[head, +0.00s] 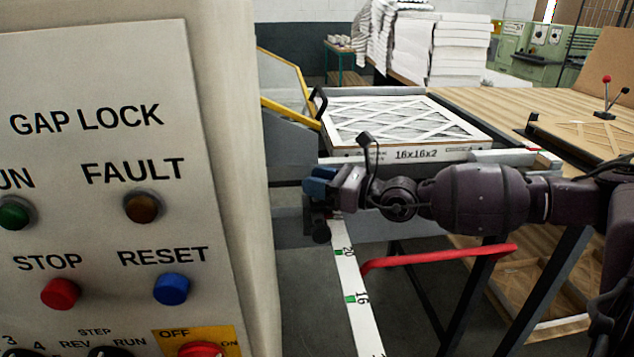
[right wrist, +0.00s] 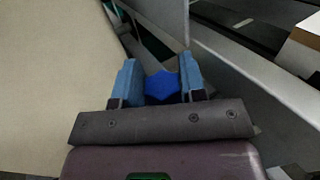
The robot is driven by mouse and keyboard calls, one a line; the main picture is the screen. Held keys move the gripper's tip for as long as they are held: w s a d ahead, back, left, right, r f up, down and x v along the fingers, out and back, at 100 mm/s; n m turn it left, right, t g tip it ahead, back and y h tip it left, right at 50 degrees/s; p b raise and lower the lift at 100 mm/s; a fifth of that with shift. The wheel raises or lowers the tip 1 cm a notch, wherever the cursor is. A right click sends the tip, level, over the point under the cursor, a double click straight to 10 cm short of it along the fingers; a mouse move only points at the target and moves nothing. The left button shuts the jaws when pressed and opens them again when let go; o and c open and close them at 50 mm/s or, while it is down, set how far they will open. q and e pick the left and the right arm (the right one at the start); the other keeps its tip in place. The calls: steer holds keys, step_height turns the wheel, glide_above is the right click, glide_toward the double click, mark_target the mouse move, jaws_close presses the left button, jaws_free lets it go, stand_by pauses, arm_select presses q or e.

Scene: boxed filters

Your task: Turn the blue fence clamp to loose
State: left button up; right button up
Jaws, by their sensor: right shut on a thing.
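The blue fence clamp (right wrist: 162,86) shows in the right wrist view as a dark blue knob between the two lighter blue fingers. My right gripper (right wrist: 160,82) is shut on it, one finger on each side. In the head view my right gripper (head: 320,184) reaches in from the right, at the top of the white ruler strip. There the clamp is hidden behind the fingers. Whether the clamp is turned to loose cannot be read. My left gripper is not in view.
A control panel (head: 100,230) with buttons fills the left. A boxed filter (head: 400,125) marked 16x16x2 lies behind my right gripper. A ruler strip (head: 352,290) and a red bar (head: 440,257) are below it. A wooden table (head: 520,105) is at the right.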

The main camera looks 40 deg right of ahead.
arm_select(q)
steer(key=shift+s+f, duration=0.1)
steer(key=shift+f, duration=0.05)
arm_select(e)
steer(key=shift+d+f, duration=0.15)
steer(key=shift+f, duration=0.45)
steer(key=o, duration=0.5)
steer(key=shift+f, duration=0.1)
steer(key=shift+o, duration=0.8)
steer(key=shift+w, duration=0.15)
steer(key=shift+s+r, duration=0.2)
arm_select(q)
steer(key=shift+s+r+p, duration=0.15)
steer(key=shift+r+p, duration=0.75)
steer(key=shift+p, duration=0.35)
arm_select(e)
steer(key=v, duration=1)
steer(key=shift+s+d, duration=0.15)
steer(key=shift+d, duration=0.05)
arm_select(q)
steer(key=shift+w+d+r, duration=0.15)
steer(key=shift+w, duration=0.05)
